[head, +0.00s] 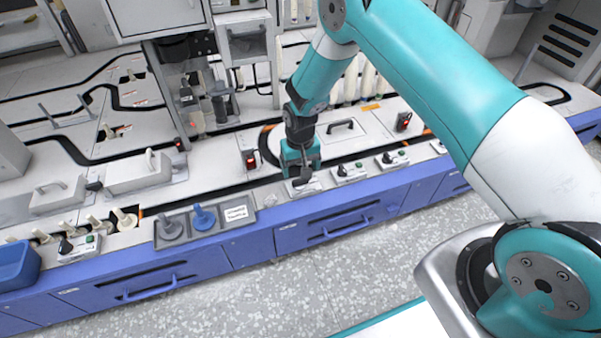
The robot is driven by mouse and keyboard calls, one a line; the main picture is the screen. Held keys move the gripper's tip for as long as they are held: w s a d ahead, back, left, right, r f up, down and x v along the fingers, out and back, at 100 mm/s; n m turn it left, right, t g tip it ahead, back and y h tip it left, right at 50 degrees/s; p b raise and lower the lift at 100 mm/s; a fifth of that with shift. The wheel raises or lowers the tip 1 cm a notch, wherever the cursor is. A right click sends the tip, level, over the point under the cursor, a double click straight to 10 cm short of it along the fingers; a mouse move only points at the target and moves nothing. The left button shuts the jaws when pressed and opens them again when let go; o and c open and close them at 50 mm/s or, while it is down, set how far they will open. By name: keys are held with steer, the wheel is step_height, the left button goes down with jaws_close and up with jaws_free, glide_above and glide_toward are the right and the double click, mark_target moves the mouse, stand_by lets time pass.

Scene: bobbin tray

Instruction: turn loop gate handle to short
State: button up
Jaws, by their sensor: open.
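My gripper (302,174) comes down from above at the front edge of the workbench, centre of the head view. It is open, with its fingers over a small white control plate (312,187). A dark knob or handle shows at the fingertips; I cannot tell whether the fingers touch it. Similar plates with a black handle stand to the right, one in the middle (349,173) and one farther right (393,160). Labels are too small to read, so I cannot tell which is the loop gate handle or its setting.
A grey tray (246,224) with a grey and a blue bobbin (203,218) lies left of my gripper. Another control plate (78,249) and a blue bin (15,264) are at far left. Blue drawers (340,220) front the bench. Red-lit posts (251,160) stand behind.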

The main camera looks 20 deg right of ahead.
step_height(320, 180, up, 12)
steer(key=p, duration=0.3)
step_height(320, 180, up, 9)
steer(key=n+y, duration=0.1)
glide_above(300, 179)
steer(key=s+a, duration=0.2)
steer(key=s, duration=0.2)
steer(key=s+a+r+n+y, duration=0.1)
steer(key=s+a+r+n, duration=0.1)
steer(key=s+r, duration=0.55)
steer(key=s+r+n+y, duration=0.1)
steer(key=s+r+n, duration=0.1)
steer(key=s+r, duration=0.6)
steer(key=s+r+n+y, duration=0.1)
steer(key=s+r+n, duration=0.15)
steer(key=s, duration=0.85)
step_height(300, 179, up, 30)
steer(key=p, duration=3)
steer(key=shift+a+r, duration=0.2)
steer(key=shift+a, duration=0.2)
